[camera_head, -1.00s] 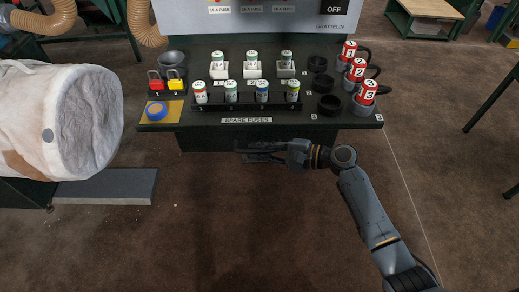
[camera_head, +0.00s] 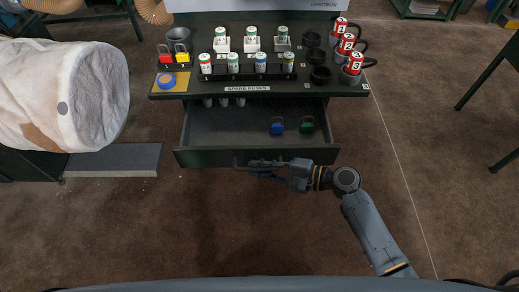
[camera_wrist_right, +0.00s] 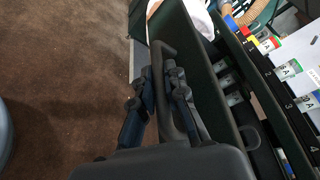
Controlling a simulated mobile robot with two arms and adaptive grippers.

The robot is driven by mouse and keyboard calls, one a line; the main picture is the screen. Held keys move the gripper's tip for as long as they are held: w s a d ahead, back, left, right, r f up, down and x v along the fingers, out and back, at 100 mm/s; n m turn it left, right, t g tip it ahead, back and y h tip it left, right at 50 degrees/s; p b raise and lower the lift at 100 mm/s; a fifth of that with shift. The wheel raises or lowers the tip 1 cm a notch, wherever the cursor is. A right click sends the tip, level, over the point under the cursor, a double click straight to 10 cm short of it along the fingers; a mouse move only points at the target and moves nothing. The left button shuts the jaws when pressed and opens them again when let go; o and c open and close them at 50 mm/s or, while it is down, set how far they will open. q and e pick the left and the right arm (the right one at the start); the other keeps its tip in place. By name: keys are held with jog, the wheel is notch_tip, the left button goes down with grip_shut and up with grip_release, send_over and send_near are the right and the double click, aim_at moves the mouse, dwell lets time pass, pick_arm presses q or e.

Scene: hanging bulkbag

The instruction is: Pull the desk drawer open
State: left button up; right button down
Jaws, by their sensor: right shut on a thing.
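The desk drawer (camera_head: 225,127) stands pulled out from under the dark desk top (camera_head: 340,90) in the head view. Inside it are a blue padlock-like item (camera_head: 277,127), a green one (camera_head: 306,125) and a few white cylinders (camera_head: 224,101) at the back left. My right gripper (camera_head: 262,166) is at the drawer's front and shut on its dark bar handle. In the right wrist view my right gripper's fingers (camera_wrist_right: 162,95) close around the handle (camera_wrist_right: 163,55). My left gripper is not in view.
On the desk top are a rack of fuses (camera_head: 246,72), red numbered cans (camera_head: 351,62), black cups (camera_head: 320,75) and a blue button (camera_head: 167,80). A pale bulk bag (camera_head: 60,95) hangs at the left. The brown floor in front is clear.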

jog(key=shift+s+p, duration=0.45)
jog(key=shift+s, duration=1.6)
jog(key=c, duration=1.4)
grip_release()
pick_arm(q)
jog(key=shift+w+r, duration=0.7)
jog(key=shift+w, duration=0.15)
pick_arm(e)
jog(key=shift+o, duration=0.2)
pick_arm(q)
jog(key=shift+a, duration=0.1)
pick_arm(e)
jog(key=shift+d, duration=0.1)
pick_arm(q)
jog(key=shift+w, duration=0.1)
pick_arm(e)
jog(key=v, duration=1.2)
